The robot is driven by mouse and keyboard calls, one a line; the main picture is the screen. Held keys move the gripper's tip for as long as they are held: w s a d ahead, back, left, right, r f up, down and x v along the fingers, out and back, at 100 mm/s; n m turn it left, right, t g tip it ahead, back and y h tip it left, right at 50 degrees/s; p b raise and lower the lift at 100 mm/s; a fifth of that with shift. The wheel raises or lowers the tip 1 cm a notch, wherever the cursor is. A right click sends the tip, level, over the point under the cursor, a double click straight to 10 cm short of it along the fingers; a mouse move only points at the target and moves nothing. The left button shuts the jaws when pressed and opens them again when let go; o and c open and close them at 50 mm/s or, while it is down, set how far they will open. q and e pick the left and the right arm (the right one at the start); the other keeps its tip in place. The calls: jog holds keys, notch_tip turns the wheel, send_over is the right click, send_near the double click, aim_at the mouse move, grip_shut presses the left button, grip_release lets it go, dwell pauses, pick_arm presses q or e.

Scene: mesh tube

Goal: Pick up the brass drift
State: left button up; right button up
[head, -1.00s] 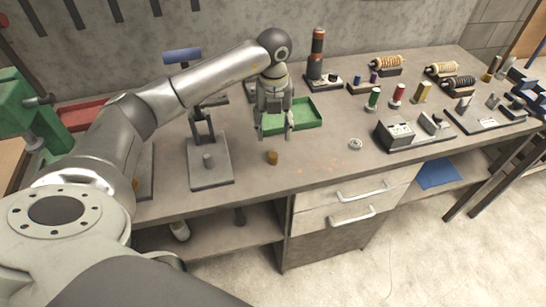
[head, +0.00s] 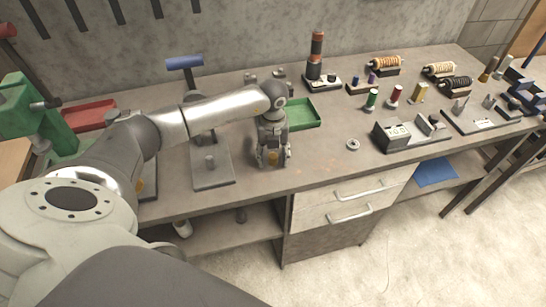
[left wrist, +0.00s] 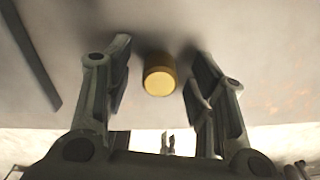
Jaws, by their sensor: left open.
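The brass drift, a short brass cylinder (left wrist: 160,78), stands on the workbench (head: 320,170) near its front edge. In the left wrist view it sits between the two fingers of my left gripper (left wrist: 160,85), with a gap on either side. In the head view my left gripper (head: 271,162) points down over the drift's spot, and its fingers mostly hide the drift. The gripper is open and holds nothing. My right gripper is not in view.
A green tray (head: 304,112) lies behind the gripper. A press with a blue handle (head: 184,63) stands to the left, with its grey base (head: 212,172) close by. A small metal ring (head: 352,145) lies to the right, and the bench between is clear.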

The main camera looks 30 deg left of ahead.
pick_arm(q)
grip_shut()
jog(key=shift+r, duration=0.15)
